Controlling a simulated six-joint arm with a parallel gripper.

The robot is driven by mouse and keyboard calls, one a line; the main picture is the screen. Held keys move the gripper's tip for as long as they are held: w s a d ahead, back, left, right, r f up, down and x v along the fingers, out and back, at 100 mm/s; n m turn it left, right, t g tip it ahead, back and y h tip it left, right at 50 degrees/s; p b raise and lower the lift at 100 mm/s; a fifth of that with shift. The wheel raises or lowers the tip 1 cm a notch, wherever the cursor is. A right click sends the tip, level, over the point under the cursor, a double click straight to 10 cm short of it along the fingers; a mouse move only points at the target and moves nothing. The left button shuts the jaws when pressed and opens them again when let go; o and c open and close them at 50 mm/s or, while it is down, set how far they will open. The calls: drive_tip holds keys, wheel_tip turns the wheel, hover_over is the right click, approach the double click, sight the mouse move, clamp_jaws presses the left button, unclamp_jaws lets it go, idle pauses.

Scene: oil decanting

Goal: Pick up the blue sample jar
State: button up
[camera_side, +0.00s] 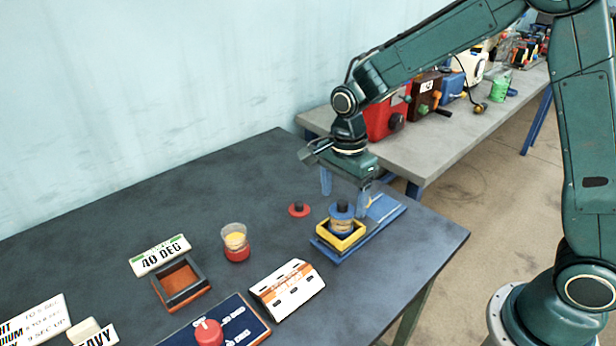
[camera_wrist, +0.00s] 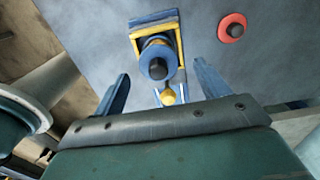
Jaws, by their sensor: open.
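The blue sample jar (camera_side: 343,226) has a blue lid with a black knob and stands upright in a yellow square frame (camera_side: 325,236) on a blue base. Pale contents show below its lid in the side view. In the wrist view the jar (camera_wrist: 155,50) is seen from above, beyond my fingers and between their lines. My gripper (camera_side: 344,204) is open and points down over the jar, with one blue finger to each side. In the wrist view my gripper (camera_wrist: 161,68) holds nothing. I cannot tell whether a finger touches the jar.
A red lid with a black knob (camera_side: 299,209) lies left of the yellow frame. A clear beaker with yellow liquid and a red base (camera_side: 236,243) stands further left. An open tray (camera_side: 158,290), a "40 DEG" sign (camera_side: 160,255) and a white-orange panel (camera_side: 287,289) are nearer the front.

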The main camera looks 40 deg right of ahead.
sight(342, 202)
drive_tip(key=shift+s+a+f, duration=0.1)
drive_tip(key=shift+f, duration=2)
drive_tip(key=c, duration=1.3)
drive_tip(key=shift+r, duration=0.2)
wheel_tip(342, 202, up, 20)
drive_tip(key=shift+f, duration=0.15)
